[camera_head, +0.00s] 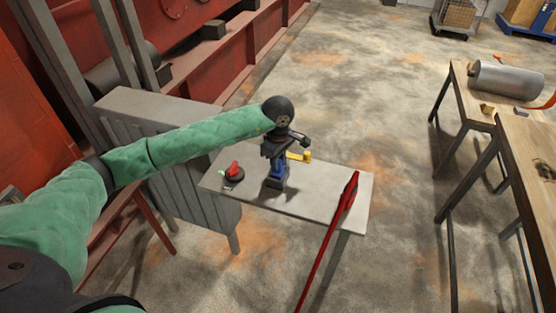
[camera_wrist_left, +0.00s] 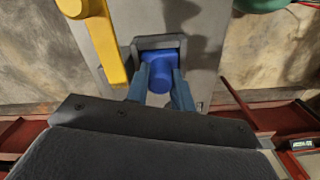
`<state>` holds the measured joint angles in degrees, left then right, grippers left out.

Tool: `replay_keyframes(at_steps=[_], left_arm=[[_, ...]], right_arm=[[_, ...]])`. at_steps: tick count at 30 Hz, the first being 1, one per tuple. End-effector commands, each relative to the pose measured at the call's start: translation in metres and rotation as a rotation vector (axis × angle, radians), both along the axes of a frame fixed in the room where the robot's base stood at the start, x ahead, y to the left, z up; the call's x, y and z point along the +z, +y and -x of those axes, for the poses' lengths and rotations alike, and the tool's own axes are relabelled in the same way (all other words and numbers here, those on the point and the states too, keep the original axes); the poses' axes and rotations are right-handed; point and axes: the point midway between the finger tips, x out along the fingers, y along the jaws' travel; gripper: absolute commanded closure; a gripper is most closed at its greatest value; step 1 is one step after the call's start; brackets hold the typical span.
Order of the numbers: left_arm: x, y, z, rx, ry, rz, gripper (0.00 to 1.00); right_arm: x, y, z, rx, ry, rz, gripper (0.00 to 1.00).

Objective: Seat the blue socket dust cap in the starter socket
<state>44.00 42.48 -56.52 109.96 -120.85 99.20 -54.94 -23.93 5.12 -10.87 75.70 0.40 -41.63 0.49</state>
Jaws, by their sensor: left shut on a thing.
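The blue dust cap (camera_wrist_left: 158,71) is between the two fingers of my left gripper (camera_wrist_left: 161,88) in the left wrist view. The gripper is shut on it. The cap has a round knob on a squarish blue base. A grey square frame, seemingly the starter socket (camera_wrist_left: 131,51), surrounds the far part of the base. I cannot tell how deep the cap sits in it. In the head view my left gripper (camera_head: 277,174) points down at the socket on the small table, and its fingers largely hide the cap. My right gripper is not in view.
The grey table (camera_head: 318,183) also holds a yellow-handled thing (camera_head: 299,156) close beside the gripper and a dark round item with a red top (camera_head: 233,173) to the left. A long red bar (camera_head: 341,207) crosses the right edge. Wooden benches (camera_head: 530,125) stand farther right.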

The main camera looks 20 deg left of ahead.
Motion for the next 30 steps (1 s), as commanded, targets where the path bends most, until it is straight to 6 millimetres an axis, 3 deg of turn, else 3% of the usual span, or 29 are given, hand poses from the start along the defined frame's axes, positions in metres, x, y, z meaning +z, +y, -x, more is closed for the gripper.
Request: replay_keyframes(at_steps=[13,14,17,30], left_arm=[[-0.0028,0.0002,0.0000,0.000,0.000,0.000,1.00],[-0.0023,0.0002,0.0000,0.000,0.000,0.000,0.73],[-0.0022,0.0002,0.0000,0.000,0.000,0.000,0.55],[-0.0001,0.0001,0.0001,0.000,0.000,0.000,0.55]], right_arm=[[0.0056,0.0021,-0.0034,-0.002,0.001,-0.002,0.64],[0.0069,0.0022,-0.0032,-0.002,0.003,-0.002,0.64],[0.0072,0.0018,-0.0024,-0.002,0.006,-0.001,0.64],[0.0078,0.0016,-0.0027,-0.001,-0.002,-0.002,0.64]])
